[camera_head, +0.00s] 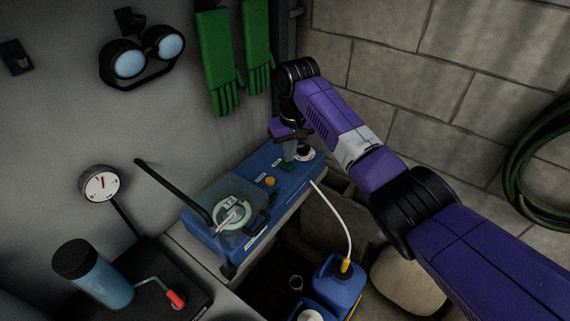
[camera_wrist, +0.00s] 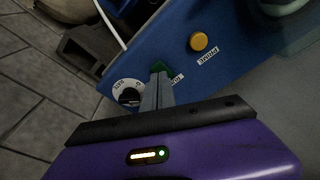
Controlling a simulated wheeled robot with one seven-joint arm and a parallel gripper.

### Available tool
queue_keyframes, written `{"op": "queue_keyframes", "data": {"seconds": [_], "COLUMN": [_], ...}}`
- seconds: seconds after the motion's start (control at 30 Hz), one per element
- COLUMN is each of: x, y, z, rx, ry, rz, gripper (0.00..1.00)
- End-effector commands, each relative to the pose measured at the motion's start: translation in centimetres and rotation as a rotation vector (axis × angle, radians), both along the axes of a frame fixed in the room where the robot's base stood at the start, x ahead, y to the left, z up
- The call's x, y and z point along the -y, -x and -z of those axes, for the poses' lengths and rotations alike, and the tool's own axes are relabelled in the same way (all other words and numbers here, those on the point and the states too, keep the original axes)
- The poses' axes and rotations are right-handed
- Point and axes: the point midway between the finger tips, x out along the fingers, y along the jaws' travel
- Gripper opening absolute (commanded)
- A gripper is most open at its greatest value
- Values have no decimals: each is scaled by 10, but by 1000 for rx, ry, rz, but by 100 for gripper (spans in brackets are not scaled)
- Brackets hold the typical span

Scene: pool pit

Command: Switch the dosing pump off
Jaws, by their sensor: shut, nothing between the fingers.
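The dosing pump is a blue box (camera_head: 203,234) on a ledge by the wall, with a clear-covered round pump head (camera_head: 232,213) at its left end. A green switch (camera_head: 286,168) sits towards its right end; it also shows in the wrist view (camera_wrist: 158,66). My gripper (camera_head: 290,153) is shut and empty, pointing down at the switch. In the wrist view its fingertips (camera_wrist: 160,80) overlap the switch's near edge. I cannot tell whether they touch it. The fingers hide part of the switch and its label, so its position is unclear.
Beside the switch are a white-ringed dial with a black knob (camera_wrist: 129,96) and a yellow PRIME button (camera_wrist: 199,41). A white tube (camera_head: 345,222) runs to a blue canister (camera_head: 338,282) below. A gauge (camera_head: 101,184) and green gloves (camera_head: 218,62) are at left.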

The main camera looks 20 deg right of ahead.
Motion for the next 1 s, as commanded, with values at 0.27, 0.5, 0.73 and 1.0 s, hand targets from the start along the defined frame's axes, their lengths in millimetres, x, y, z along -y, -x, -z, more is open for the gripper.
{"op": "queue_keyframes", "data": {"seconds": [0.27, 0.5, 0.73, 1.0], "x": [0, 0, 0, 0], "y": [0, 0, 0, 0], "z": [1, 3, 7, 10], "rx": [0, 0, 0, 0], "ry": [0, 0, 0, 0], "rz": [0, 0, 0, 0], "gripper": [0, 0, 0, 0]}}
